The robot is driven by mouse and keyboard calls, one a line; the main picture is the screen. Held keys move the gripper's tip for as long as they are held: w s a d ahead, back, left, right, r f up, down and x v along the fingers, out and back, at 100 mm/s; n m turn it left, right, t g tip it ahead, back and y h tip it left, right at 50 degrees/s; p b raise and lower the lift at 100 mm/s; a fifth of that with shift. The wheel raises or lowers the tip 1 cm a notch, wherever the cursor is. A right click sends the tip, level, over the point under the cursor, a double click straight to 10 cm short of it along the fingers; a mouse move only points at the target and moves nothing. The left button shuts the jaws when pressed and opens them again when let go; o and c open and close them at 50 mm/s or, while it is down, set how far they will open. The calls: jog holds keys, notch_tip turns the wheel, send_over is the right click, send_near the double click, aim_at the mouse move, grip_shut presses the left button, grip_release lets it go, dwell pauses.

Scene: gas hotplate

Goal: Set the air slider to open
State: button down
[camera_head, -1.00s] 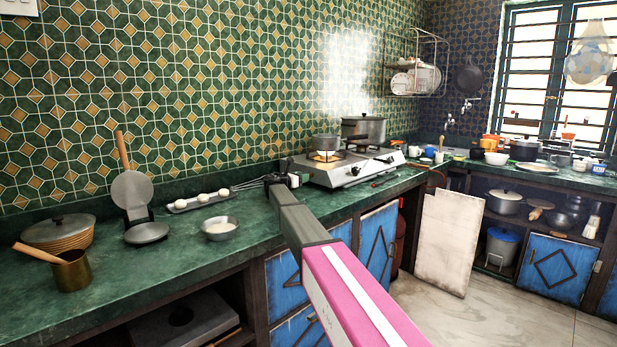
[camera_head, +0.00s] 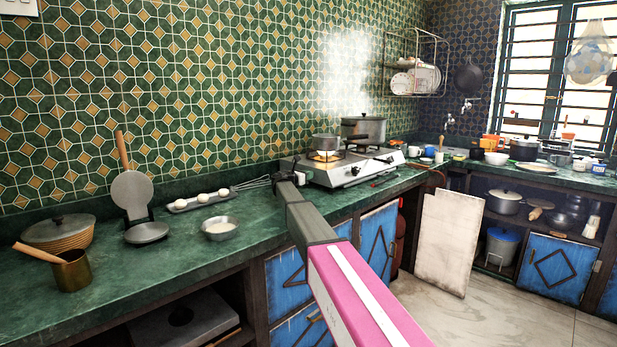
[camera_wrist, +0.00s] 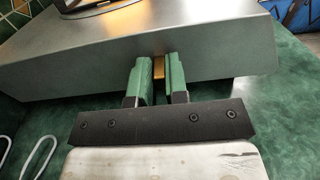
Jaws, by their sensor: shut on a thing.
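The gas hotplate (camera_head: 345,174) stands on the green counter, with a lit burner at its near left. In the wrist view, the grey side panel of the hotplate (camera_wrist: 90,62) fills the upper part. A small brass tab, seemingly the air slider (camera_wrist: 158,66), sticks out of that panel. My gripper (camera_wrist: 159,80) has its green fingers shut on the brass tab from both sides. Most of the tab is hidden between the fingers. In the head view, my gripper (camera_head: 290,177) is at the hotplate's left end, where my own arm hides the contact.
A whisk (camera_head: 252,183), a tray of white round items (camera_head: 198,201) and a metal bowl (camera_head: 219,228) lie left of my arm. The green counter (camera_head: 185,265) is bare towards its front edge.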

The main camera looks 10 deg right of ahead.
jog(key=w+a, duration=0.1)
jog(key=w, duration=0.1)
jog(key=w+a, duration=0.2)
jog(key=c, duration=1.1)
grip_release()
jog(key=shift+s+a, duration=0.1)
jog(key=v, duration=1)
jog(key=shift+s+a, duration=0.1)
jog(key=shift+a, duration=0.1)
jog(key=shift+s, duration=0.1)
